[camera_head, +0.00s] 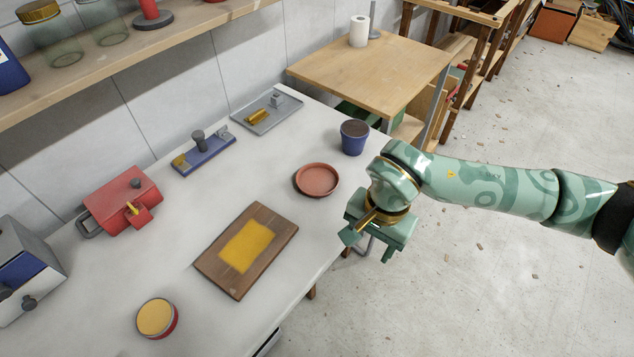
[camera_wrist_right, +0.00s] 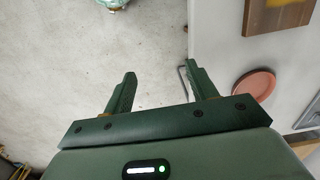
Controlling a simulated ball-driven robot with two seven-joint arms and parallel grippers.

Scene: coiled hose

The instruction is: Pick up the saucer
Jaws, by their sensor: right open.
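The saucer (camera_head: 317,180) is a round, shallow, terracotta-coloured dish with a raised rim. It lies flat and empty on the white table, near its right edge. It also shows in the right wrist view (camera_wrist_right: 256,85), on the table to the right of the fingers. My right gripper (camera_head: 369,249) is beside the table's right edge, to the right of the saucer and apart from it. In the right wrist view its two fingers (camera_wrist_right: 158,88) are spread wide with nothing between them, over the floor. My left gripper is in neither view.
A blue pot (camera_head: 354,138) with dark contents stands just behind the saucer. A wooden board (camera_head: 222,262) with a yellow patch lies in front of it. A red box (camera_head: 122,200), a blue holder (camera_head: 205,155) and a grey tray (camera_head: 267,112) sit farther off. Bare table surrounds the saucer.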

